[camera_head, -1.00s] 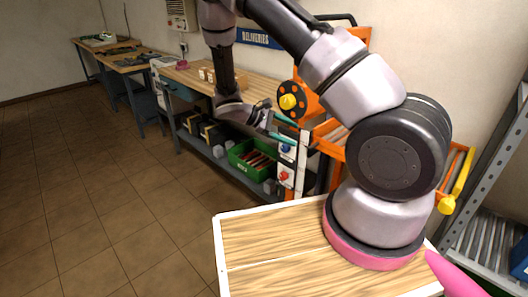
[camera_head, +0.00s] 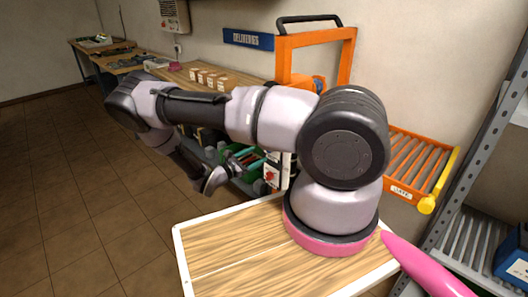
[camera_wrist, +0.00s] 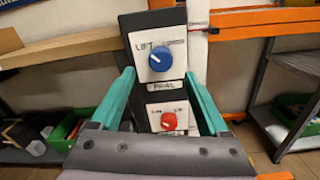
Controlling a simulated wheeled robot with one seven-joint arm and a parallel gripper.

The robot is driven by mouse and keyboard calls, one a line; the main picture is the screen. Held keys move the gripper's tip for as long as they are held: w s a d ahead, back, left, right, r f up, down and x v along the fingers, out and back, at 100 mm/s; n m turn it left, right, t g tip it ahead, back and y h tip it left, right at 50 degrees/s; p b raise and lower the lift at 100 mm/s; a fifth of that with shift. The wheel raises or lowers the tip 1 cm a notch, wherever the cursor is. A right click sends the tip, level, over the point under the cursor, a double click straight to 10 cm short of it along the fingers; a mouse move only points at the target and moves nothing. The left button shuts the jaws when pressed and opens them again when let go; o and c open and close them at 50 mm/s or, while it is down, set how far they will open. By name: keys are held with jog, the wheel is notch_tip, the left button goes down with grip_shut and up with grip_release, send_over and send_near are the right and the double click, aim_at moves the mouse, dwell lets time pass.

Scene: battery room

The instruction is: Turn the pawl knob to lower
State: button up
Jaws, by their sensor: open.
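In the wrist view, a blue knob (camera_wrist: 160,59) sits on a white plate on a dark upright panel. Its white pointer line aims up and left, toward the word LIFT; the right-hand word is too small to read. A label reading PAWL (camera_wrist: 165,87) is just below that plate. A red knob (camera_wrist: 168,121) is lower on the same panel, and it shows in the head view (camera_head: 271,175). My gripper (camera_wrist: 160,74) is open and empty, its teal fingers either side of the panel in the picture, apparently short of the blue knob. It also shows in the head view (camera_head: 252,158).
An orange frame (camera_head: 345,45) with a black handle rises behind my arm. An orange roller rack (camera_head: 408,165) with a yellow end is at right. A green bin (camera_wrist: 62,131) stands on a low shelf at left. A wooden bench (camera_head: 178,72) runs along the wall.

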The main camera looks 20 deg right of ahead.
jog(key=x, duration=0.5)
jog(key=shift+w+d, duration=0.1)
jog(key=shift+d, duration=0.3)
grip_shut()
jog(key=shift+m, duration=8.9)
jog(key=shift+f, duration=0.1)
